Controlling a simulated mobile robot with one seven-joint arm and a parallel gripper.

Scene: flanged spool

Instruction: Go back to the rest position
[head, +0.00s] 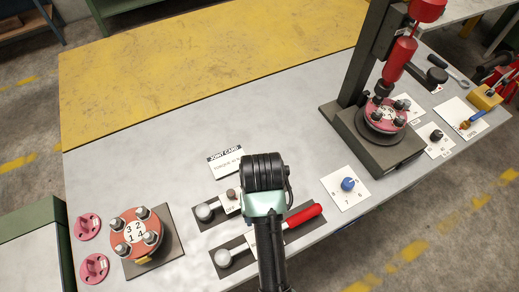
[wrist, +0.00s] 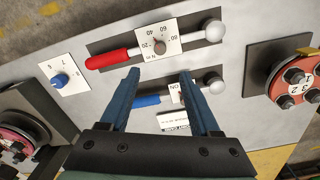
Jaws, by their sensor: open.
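My gripper shows in the wrist view (wrist: 160,76) with its two blue fingers spread and nothing between them. In the head view my arm reaches over the front middle of the table, and the fingers are hidden. Beyond the fingers in the wrist view lie a red-handled lever tool (wrist: 107,59) and a blue-handled one (wrist: 146,99), both on dark plates. The red handle also shows in the head view (head: 303,215), right of my arm. The flanged spool (head: 135,232), with a red numbered face and several bolts, stands on a dark plate at the left.
Two pink discs (head: 88,227) lie at the table's left edge. A dark press (head: 365,75) with a red flange under it stands at the right. A blue knob (head: 348,184) sits on a numbered card. The yellow area (head: 200,70) at the back is clear.

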